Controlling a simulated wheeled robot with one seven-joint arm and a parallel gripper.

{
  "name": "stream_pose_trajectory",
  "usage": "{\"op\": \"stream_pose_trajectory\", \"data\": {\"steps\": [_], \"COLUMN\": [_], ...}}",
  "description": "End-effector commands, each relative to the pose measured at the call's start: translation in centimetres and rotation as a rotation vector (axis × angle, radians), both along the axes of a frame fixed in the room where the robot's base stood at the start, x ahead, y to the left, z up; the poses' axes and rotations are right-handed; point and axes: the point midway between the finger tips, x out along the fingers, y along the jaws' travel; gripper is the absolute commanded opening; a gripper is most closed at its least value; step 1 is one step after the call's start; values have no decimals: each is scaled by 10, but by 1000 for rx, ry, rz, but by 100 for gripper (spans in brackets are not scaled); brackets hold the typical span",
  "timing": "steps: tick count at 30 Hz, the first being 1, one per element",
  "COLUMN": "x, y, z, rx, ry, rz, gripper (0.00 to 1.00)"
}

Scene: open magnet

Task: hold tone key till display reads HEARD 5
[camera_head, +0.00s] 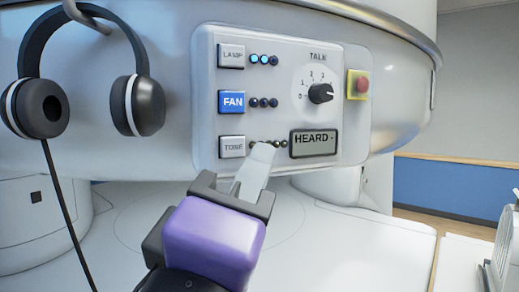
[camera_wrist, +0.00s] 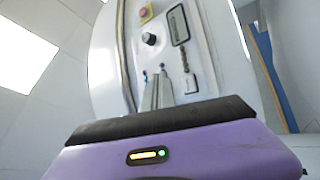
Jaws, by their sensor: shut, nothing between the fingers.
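The tone key (camera_head: 232,146) is a pale square key labelled TONE at the lower left of the panel; it is unlit. In the wrist view the tone key (camera_wrist: 190,84) appears just right of my fingers. The display (camera_head: 315,143) reads "HEARD -"; it also shows in the wrist view (camera_wrist: 178,25). My gripper (camera_head: 263,153) is shut and empty. In the head view its fingertips overlap the row of small dark lamps right of the tone key and hide some of them. I cannot tell whether the fingers touch the panel.
Above are the blue-lit FAN key (camera_head: 232,101), the LAMP key (camera_head: 231,55) with blue lights beside it, the TALK knob (camera_head: 320,93) near 0, and a red button (camera_head: 359,86) on yellow. Headphones (camera_head: 148,105) hang at left, their cord trailing down.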

Motion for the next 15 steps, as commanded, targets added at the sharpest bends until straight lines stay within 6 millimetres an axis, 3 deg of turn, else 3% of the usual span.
{"op": "stream_pose_trajectory", "data": {"steps": [9,15], "x": [38,52], "y": [18,25], "z": [0,0], "rx": [-2,0], "ry": [2,0], "rz": [-2,-1], "gripper": [0,0]}}
